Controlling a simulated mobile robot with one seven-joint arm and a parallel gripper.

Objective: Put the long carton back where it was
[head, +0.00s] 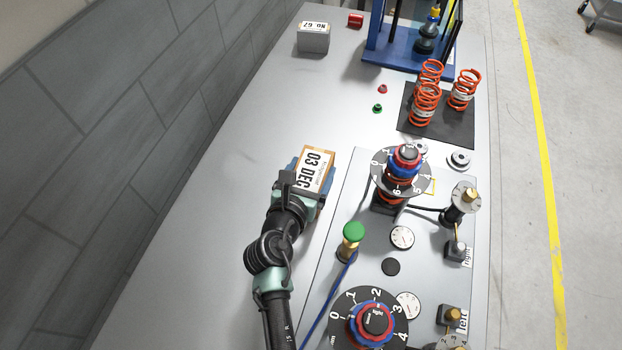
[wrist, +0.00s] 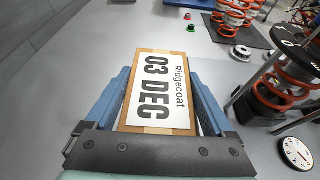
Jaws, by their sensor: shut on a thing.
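The long carton (head: 314,166) is brown with a white label reading "03 DEC". It is in the middle of the table, left of the grey fixture plate. In the wrist view the carton (wrist: 158,92) points away from me, and its label also reads "Ridgecoat". My gripper (head: 312,178) is shut on the carton, with a blue finger along each long side. The fingers of my gripper (wrist: 160,85) also show in the wrist view. The carton's underside is hidden, and I cannot tell whether it touches the table.
A grey box (head: 313,42) labelled "No. 67" and a small red block (head: 355,20) are at the back. Orange springs (head: 425,105) stand on a dark mat (head: 447,130). The fixture plate (head: 335,245) carries dials, knobs and a green-topped post (head: 353,234). Table left of the carton is clear.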

